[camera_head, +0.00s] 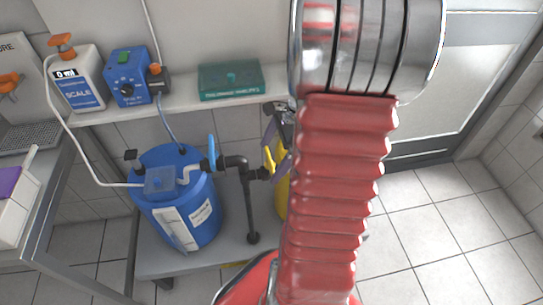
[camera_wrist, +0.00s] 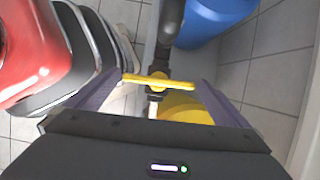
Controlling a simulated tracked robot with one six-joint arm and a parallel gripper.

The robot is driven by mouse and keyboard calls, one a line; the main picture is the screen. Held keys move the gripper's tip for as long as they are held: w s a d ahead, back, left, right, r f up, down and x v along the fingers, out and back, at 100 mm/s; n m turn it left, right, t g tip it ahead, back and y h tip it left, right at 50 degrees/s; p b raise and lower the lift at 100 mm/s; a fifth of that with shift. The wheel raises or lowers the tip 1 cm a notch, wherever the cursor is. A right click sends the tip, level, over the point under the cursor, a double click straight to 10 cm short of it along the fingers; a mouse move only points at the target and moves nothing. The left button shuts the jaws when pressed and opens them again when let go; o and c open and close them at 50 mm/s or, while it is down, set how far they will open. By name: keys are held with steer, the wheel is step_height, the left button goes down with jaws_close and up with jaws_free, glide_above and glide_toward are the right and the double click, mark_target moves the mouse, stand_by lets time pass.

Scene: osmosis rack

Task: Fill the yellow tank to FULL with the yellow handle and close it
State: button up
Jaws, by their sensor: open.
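The yellow handle (camera_wrist: 158,82) is a bar lying crosswise between the fingertips of my gripper (camera_wrist: 162,83) in the wrist view. The fingers stand apart at either end of the bar; I cannot tell whether they touch it. In the head view the yellow handle (camera_head: 269,159) shows on the valve beside the dark pipe, near my fingers. In the head view only a strip of the yellow tank (camera_head: 282,196) shows, the rest hidden behind my arm. Its level is not visible.
A blue tank (camera_head: 182,213) with a blue handle (camera_head: 212,150) stands left of the black pipe (camera_head: 248,205). The shelf above holds a white bottle (camera_head: 76,82), a blue device (camera_head: 128,76) and a green box (camera_head: 231,80). The tiled floor (camera_head: 430,225) at right is clear.

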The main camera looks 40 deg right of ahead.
steer(key=shift+c, duration=0.4)
steer(key=shift+a, duration=0.1)
steer(key=c, duration=0.8)
steer(key=shift+r, duration=0.1)
